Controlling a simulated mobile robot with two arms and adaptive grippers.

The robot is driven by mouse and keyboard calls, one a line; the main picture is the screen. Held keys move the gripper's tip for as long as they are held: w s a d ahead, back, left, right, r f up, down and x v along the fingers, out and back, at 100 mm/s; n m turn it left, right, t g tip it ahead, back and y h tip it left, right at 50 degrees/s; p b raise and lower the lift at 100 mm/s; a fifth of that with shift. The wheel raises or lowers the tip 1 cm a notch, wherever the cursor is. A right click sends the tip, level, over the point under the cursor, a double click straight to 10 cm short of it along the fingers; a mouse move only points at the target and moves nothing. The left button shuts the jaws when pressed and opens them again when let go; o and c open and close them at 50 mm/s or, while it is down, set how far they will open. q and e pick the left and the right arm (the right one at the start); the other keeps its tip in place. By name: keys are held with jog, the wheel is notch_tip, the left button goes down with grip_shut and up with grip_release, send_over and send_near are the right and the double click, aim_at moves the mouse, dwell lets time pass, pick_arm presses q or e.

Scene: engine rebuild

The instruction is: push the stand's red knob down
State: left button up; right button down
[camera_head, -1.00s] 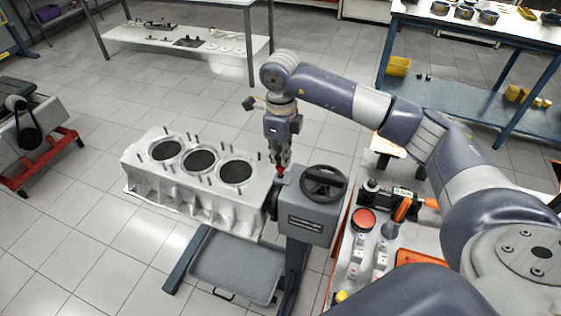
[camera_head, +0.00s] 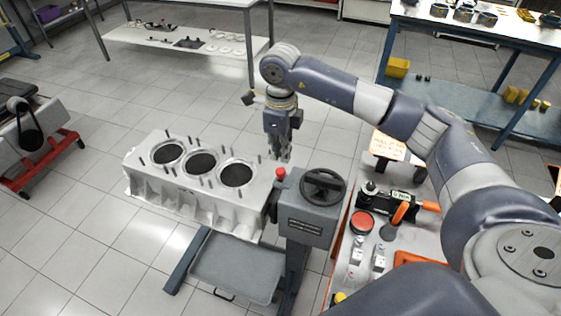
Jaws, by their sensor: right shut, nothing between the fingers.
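The red knob (camera_head: 281,172) sits on the left top edge of the engine stand's grey gearbox housing (camera_head: 305,215), beside the black handwheel (camera_head: 324,187). My right gripper (camera_head: 286,157) points down, shut and empty, just above and behind the knob. It looks apart from the knob, which shows in full. The engine block (camera_head: 200,195) with its three dark bores is mounted on the stand, left of the housing. My left gripper is not in view.
A tool cart (camera_head: 385,225) with a red button, an orange-handled tool and small parts stands right of the stand. A grey drip tray (camera_head: 235,272) lies under the block. A blue workbench (camera_head: 465,100) stands at the back right. The floor behind the block is clear.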

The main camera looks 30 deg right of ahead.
aim_at(281, 170)
notch_tip(281, 170, up, 4)
jog(key=shift+f+p, duration=0.1)
jog(key=shift+p, duration=0.85)
